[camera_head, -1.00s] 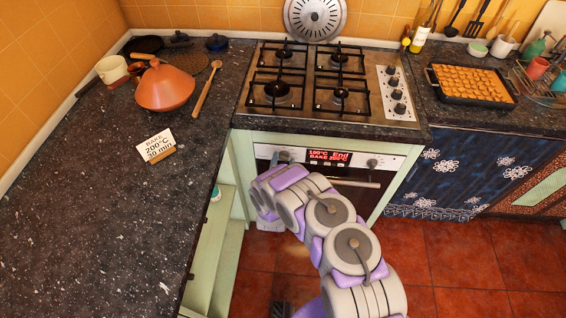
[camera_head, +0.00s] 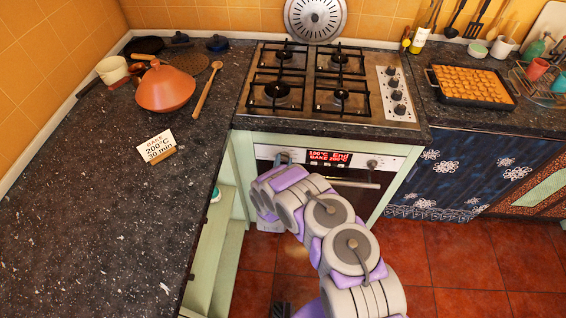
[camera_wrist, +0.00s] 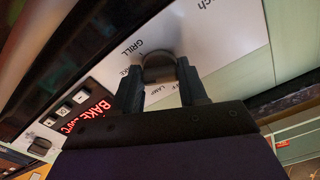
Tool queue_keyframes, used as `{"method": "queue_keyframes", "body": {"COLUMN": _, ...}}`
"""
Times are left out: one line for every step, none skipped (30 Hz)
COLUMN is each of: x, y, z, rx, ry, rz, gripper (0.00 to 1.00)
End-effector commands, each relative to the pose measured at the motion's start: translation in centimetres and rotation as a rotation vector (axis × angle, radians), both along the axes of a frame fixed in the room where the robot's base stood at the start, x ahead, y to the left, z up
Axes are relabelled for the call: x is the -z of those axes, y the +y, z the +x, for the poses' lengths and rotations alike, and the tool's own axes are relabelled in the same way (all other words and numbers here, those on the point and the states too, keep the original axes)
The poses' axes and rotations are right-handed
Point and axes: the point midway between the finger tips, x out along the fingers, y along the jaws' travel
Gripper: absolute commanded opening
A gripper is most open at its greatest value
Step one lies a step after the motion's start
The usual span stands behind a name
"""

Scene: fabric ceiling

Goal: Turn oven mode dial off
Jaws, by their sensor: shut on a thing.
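The oven mode dial (camera_wrist: 158,66) is a dark round knob on the light control panel (camera_wrist: 200,45), with labels such as GRILL and LAMP around it in the wrist view. My gripper (camera_wrist: 160,76) has its two dark fingers on either side of the dial and is shut on it. In the head view the left dial (camera_head: 282,158) shows just above my arm, which hides the fingers. The dial's exact pointer setting cannot be read.
A second dial (camera_head: 372,164) is on the panel's right. The oven door handle (camera_head: 352,183) runs below it, close to my arm. The gas hob (camera_head: 318,128) and dark worktop (camera_head: 90,215) are above and left. Open red tiled floor (camera_head: 470,262) lies right.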

Motion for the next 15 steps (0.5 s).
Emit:
{"method": "queue_keyframes", "body": {"x": 0.01, "y": -0.02, "z": -0.05, "rx": 0.0, "ry": 0.002, "rz": -0.024, "gripper": 0.12}}
{"method": "queue_keyframes", "body": {"x": 0.02, "y": -0.03, "z": -0.05, "rx": 0.001, "ry": 0.004, "rz": -0.043, "gripper": 0.12}}
{"method": "queue_keyframes", "body": {"x": 0.01, "y": -0.03, "z": -0.05, "rx": 0.001, "ry": 0.005, "rz": -0.068, "gripper": 0.12}}
{"method": "queue_keyframes", "body": {"x": 0.02, "y": -0.03, "z": -0.06, "rx": 0.001, "ry": 0.006, "rz": -0.089, "gripper": 0.12}}
{"method": "queue_keyframes", "body": {"x": 0.03, "y": -0.03, "z": -0.06, "rx": 0.001, "ry": 0.006, "rz": -0.113, "gripper": 0.12}}
{"method": "queue_keyframes", "body": {"x": 0.03, "y": -0.03, "z": -0.07, "rx": 0.001, "ry": 0.008, "rz": -0.145, "gripper": 0.12}}
{"method": "queue_keyframes", "body": {"x": 0.03, "y": -0.02, "z": -0.07, "rx": 0.001, "ry": 0.008, "rz": -0.171, "gripper": 0.12}}
{"method": "queue_keyframes", "body": {"x": 0.04, "y": -0.01, "z": -0.08, "rx": 0.001, "ry": 0.01, "rz": -0.197, "gripper": 0.12}}
{"method": "queue_keyframes", "body": {"x": 0.04, "y": 0.0, "z": -0.08, "rx": 0.001, "ry": 0.011, "rz": -0.234, "gripper": 0.12}}
{"method": "queue_keyframes", "body": {"x": 0.07, "y": 0.0, "z": -0.08, "rx": 0.001, "ry": 0.012, "rz": -0.262, "gripper": 0.12}}
{"method": "queue_keyframes", "body": {"x": 0.07, "y": 0.0, "z": -0.07, "rx": 0.001, "ry": 0.013, "rz": -0.291, "gripper": 0.12}}
{"method": "queue_keyframes", "body": {"x": 0.07, "y": -0.01, "z": -0.07, "rx": 0.001, "ry": 0.015, "rz": -0.33, "gripper": 0.12}}
{"method": "queue_keyframes", "body": {"x": 0.09, "y": 0.0, "z": -0.08, "rx": 0.001, "ry": 0.016, "rz": -0.358, "gripper": 0.12}}
{"method": "queue_keyframes", "body": {"x": 0.08, "y": 0.02, "z": -0.08, "rx": 0.0, "ry": 0.016, "rz": -0.386, "gripper": 0.12}}
{"method": "queue_keyframes", "body": {"x": 0.1, "y": 0.04, "z": -0.09, "rx": 0.0, "ry": 0.018, "rz": -0.425, "gripper": 0.12}}
